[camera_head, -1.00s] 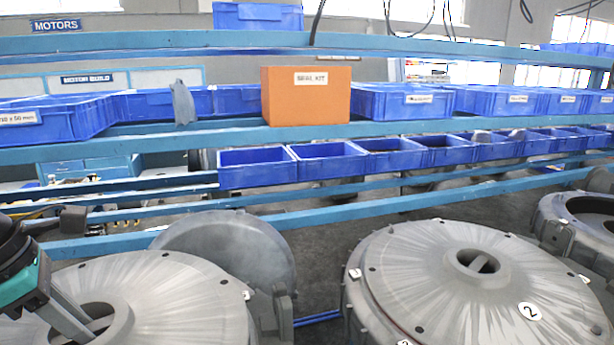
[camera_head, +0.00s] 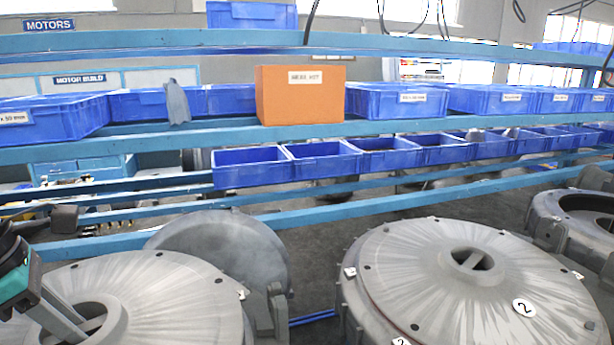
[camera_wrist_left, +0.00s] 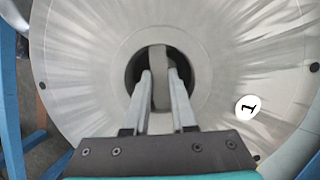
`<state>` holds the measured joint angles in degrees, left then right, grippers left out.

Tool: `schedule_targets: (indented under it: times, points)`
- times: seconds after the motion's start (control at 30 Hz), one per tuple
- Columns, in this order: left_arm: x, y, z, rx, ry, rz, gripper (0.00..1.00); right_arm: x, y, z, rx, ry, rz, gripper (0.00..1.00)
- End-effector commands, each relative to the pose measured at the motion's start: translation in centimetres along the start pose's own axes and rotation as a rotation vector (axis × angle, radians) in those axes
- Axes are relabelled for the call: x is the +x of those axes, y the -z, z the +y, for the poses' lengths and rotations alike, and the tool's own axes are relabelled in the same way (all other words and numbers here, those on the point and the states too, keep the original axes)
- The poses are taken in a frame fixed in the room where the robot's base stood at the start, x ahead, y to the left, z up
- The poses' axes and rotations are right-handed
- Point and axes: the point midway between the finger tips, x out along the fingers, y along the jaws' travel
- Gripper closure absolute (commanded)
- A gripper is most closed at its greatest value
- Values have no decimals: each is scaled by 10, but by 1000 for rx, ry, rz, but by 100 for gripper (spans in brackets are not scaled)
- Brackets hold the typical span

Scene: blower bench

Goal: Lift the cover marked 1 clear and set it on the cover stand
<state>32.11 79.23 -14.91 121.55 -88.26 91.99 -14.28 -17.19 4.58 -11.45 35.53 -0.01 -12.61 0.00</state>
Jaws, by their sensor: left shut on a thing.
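The cover marked 1 is the large grey domed disc at the lower left of the head view (camera_head: 180,300), cut by the frame edge. It fills most of the left wrist view (camera_wrist_left: 80,60), where its "1" label shows at the right. My left gripper (camera_head: 68,325) reaches into its round centre opening. In the wrist view, the fingers (camera_wrist_left: 159,80) are shut on the bar (camera_wrist_left: 158,60) across that opening. Whether the cover is raised cannot be told. My right gripper is not in view. I cannot identify the cover stand with certainty.
A second cover marked 2 (camera_head: 420,280) sits on a housing at right. A grey round plate (camera_head: 225,250) stands behind cover 1. An open housing (camera_head: 590,205) is at far right. Behind are blue rails, blue bins (camera_head: 250,170) and an orange box (camera_head: 300,95).

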Motion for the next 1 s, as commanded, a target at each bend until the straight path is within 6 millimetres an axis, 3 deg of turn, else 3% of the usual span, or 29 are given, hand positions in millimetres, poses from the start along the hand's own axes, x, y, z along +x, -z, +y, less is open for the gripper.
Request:
schedule_targets:
  times: [1.0]
  points:
    - [-32,-11,3,0,-6,-7,100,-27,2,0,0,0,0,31]
